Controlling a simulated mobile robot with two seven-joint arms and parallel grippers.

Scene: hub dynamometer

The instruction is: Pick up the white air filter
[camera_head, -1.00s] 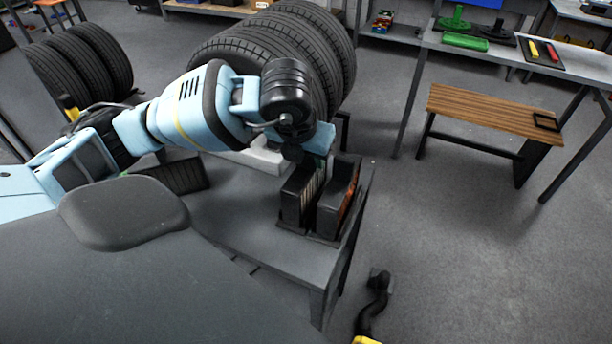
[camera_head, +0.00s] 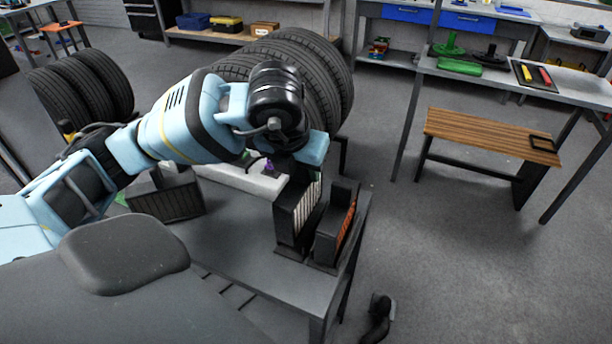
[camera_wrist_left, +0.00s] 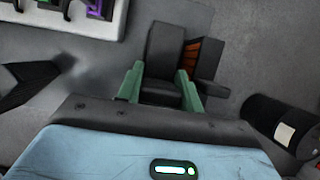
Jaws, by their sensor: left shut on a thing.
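The white air filter (camera_head: 297,214), with a black frame and white pleats on its right face, stands upright near the right end of the grey table. My left gripper (camera_wrist_left: 159,88) is shut on it from above, and its green fingers lie on either side of the black frame in the wrist view (camera_wrist_left: 163,58). In the head view the fingertips are hidden behind my wrist. I cannot tell whether its base is clear of the holder. A filter with orange pleats (camera_head: 337,227) stands close on its right. My right gripper is not in view.
A dark pleated filter (camera_head: 168,197) sits further left on the grey table (camera_head: 235,250). A white tray (camera_head: 243,178) with a purple item lies behind. Large tyres (camera_head: 325,80) stand beyond. A wooden-topped bench (camera_head: 485,133) is right, with open floor between.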

